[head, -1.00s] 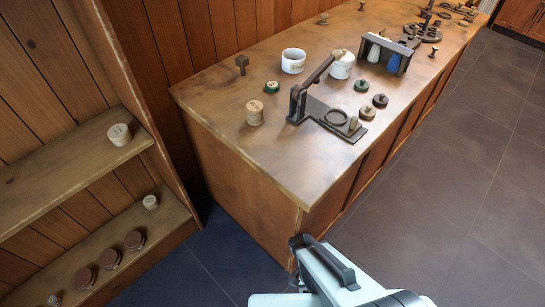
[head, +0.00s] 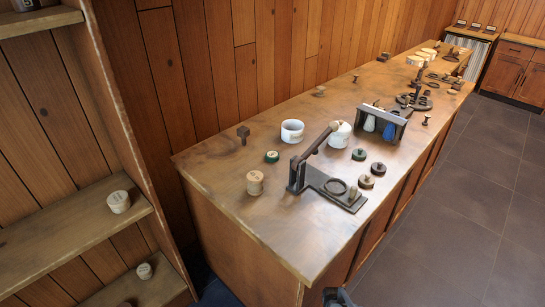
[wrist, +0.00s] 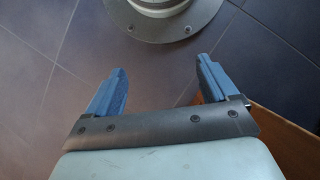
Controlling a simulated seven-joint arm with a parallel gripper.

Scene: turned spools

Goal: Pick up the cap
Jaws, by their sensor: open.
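I cannot tell which piece is the cap. Small round cap-like pieces lie on the wooden bench: a green one (head: 272,157) on the left, another green one (head: 359,154) further right, and two dark brown ones (head: 366,181) (head: 378,168) near the front edge. A white lidded jar (head: 340,135) stands behind the lever press (head: 318,172). My gripper (wrist: 162,66) is open and empty in the wrist view, above the dark tiled floor, with none of these pieces between its blue fingers. In the head view only a bit of my arm shows at the bottom edge.
The bench (head: 225,180) has a bare front-left area. A pale spool (head: 255,183), white cup (head: 292,132) and dark rack (head: 382,122) stand on it. Shelves (head: 75,228) at left hold a pale spool (head: 118,201). Floor (head: 450,230) to the right is clear.

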